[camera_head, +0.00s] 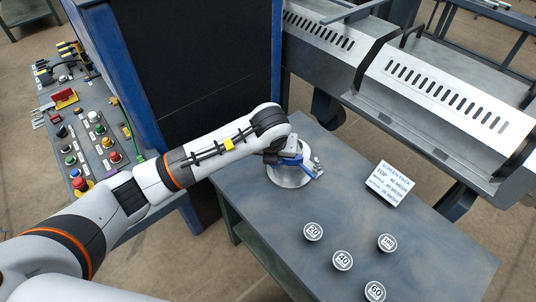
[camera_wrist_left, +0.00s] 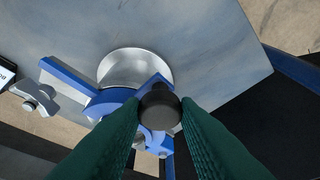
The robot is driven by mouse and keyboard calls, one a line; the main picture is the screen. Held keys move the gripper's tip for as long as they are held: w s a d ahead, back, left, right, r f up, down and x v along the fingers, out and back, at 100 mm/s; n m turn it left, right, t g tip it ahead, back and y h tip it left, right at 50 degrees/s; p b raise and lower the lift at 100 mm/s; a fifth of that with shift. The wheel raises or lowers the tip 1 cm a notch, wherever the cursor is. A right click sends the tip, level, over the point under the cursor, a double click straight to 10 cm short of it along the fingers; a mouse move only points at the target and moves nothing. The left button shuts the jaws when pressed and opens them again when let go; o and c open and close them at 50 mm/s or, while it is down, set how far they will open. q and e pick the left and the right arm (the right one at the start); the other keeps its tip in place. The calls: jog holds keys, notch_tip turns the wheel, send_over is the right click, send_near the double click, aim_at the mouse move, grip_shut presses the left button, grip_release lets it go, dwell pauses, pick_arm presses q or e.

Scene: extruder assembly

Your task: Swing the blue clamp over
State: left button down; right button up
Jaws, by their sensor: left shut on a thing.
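The blue clamp (camera_head: 291,161) is at the grey table's back edge, over a round silver part (camera_head: 287,179). In the left wrist view the clamp (camera_wrist_left: 105,103) shows as a blue arm beside the round silver part (camera_wrist_left: 132,68). A dark round knob (camera_wrist_left: 159,108) sits by the clamp. My left gripper (camera_wrist_left: 160,112), with green ribbed fingers, is shut on this knob. In the head view my left wrist hides the fingers and part of the clamp. My right gripper is in neither view.
Several silver numbered discs, one marked 20 (camera_head: 313,232), lie on the table (camera_head: 262,218). A screen pack sign (camera_head: 391,184) stands at right. A control panel (camera_head: 88,135) is at left, a dark blue-edged cabinet (camera_head: 190,70) behind my arm, and a slotted metal housing (camera_head: 440,95) behind the table.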

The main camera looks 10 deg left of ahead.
pick_arm(q)
jog(key=shift+w+d+r+n, duration=0.1)
jog(key=shift+d+r+n, duration=0.05)
jog(key=shift+d+n, duration=0.2)
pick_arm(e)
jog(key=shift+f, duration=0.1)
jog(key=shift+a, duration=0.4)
pick_arm(q)
jog(key=c, duration=1.1)
grip_release()
jog(key=shift+d, duration=0.1)
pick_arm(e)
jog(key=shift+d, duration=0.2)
pick_arm(q)
jog(key=shift+r, duration=0.1)
jog(key=v, duration=1.1)
jog(key=shift+s+r, duration=0.25)
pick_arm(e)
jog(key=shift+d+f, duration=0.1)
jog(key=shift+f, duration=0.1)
